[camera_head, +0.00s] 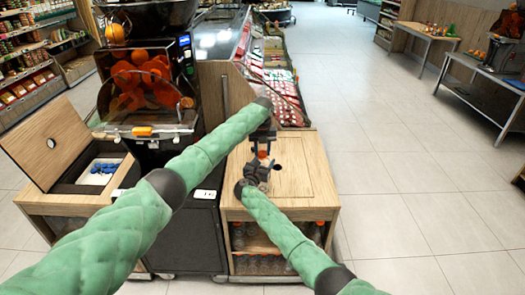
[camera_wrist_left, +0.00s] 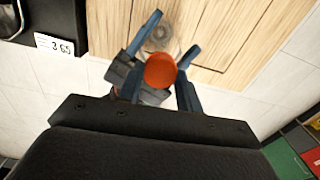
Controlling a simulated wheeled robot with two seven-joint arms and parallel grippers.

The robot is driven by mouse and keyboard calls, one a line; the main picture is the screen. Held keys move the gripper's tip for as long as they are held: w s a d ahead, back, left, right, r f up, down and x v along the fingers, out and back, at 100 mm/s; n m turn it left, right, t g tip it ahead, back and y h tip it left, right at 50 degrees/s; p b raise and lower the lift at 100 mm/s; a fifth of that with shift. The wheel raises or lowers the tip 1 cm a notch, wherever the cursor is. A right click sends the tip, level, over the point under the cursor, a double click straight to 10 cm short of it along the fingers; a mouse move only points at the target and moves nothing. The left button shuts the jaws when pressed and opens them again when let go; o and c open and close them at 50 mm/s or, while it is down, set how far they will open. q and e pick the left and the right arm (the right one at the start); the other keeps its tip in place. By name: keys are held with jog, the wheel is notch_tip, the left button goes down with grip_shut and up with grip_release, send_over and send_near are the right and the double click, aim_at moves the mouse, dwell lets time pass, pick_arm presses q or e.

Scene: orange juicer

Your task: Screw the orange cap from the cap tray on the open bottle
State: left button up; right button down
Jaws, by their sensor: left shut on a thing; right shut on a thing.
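The orange cap (camera_head: 262,154) is between the fingertips of my left gripper (camera_head: 262,149), which is shut on it and points down. In the left wrist view the round top of the cap (camera_wrist_left: 160,70) shows between blue fingers. My right gripper (camera_head: 262,172) is just below the cap, over the wooden cabinet top. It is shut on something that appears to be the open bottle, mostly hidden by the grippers. I cannot tell whether the cap touches the bottle's neck. The cap tray (camera_head: 88,178) is at the left, in an open-lidded box, with blue caps (camera_head: 104,168) in it.
The wooden cabinet (camera_head: 312,196) under the grippers holds several bottles (camera_head: 252,264) on its shelves. The juicer (camera_head: 150,85) with oranges stands at the back left. Produce displays (camera_head: 280,90) lie behind. The floor at the right is clear.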

pick_arm(q)
jog(key=m, duration=0.4)
jog(key=shift+w+a+r, duration=0.15)
jog(key=shift+a, duration=0.05)
jog(key=shift+d+m, duration=0.1)
jog(key=shift+m, duration=0.8)
jog(key=o, duration=0.9)
jog(key=shift+o, duration=0.2)
jog(key=shift+r, duration=2.15)
jog(key=shift+s+f, duration=0.1)
jog(key=shift+s, duration=0.1)
jog(key=shift+c, duration=0.5)
